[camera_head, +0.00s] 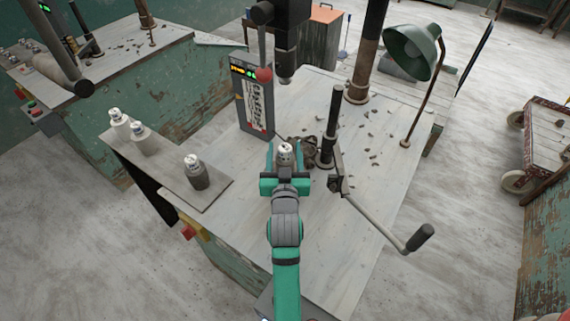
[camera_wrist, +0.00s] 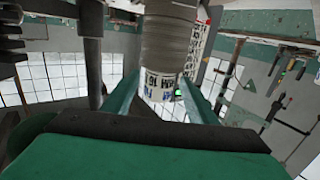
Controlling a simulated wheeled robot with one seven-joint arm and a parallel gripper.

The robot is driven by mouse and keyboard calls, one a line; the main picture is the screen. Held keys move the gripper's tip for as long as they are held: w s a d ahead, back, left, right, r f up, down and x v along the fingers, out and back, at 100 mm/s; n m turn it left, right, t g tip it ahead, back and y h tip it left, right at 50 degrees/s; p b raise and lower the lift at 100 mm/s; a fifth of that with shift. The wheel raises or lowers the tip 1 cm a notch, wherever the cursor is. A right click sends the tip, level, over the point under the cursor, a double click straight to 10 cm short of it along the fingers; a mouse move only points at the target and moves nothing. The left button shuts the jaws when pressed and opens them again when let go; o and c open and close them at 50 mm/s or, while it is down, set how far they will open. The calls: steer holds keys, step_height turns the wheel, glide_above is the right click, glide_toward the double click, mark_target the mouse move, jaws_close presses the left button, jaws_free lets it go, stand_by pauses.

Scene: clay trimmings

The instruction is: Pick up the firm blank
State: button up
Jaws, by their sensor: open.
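A blank (camera_head: 285,152) with a white, dark-marked top stands on the bench between the two fingers of my gripper (camera_head: 285,160). In the wrist view its ribbed grey body (camera_wrist: 172,45) and the white printed band (camera_wrist: 160,88) show between the teal fingers. My gripper is open around it. Whether both fingers touch it I cannot tell. Three similar blanks stand on the side board at left: one near its front end (camera_head: 197,175) and two farther back (camera_head: 143,138) (camera_head: 119,124). I see no mark that tells which blank is firm.
Just right of the blank stands a dark post (camera_head: 331,127) with a long crank handle (camera_head: 400,240). A control box with a display (camera_head: 253,98) and a drill-like spindle (camera_head: 286,60) are behind. A green lamp (camera_head: 415,50) stands at the back right. Small crumbs lie on the bench (camera_head: 330,230).

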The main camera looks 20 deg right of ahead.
steer(key=x, duration=0.4)
steer(key=shift+d, duration=0.1)
steer(key=shift+c, duration=0.7)
steer(key=shift+r, duration=0.1)
jaws_close()
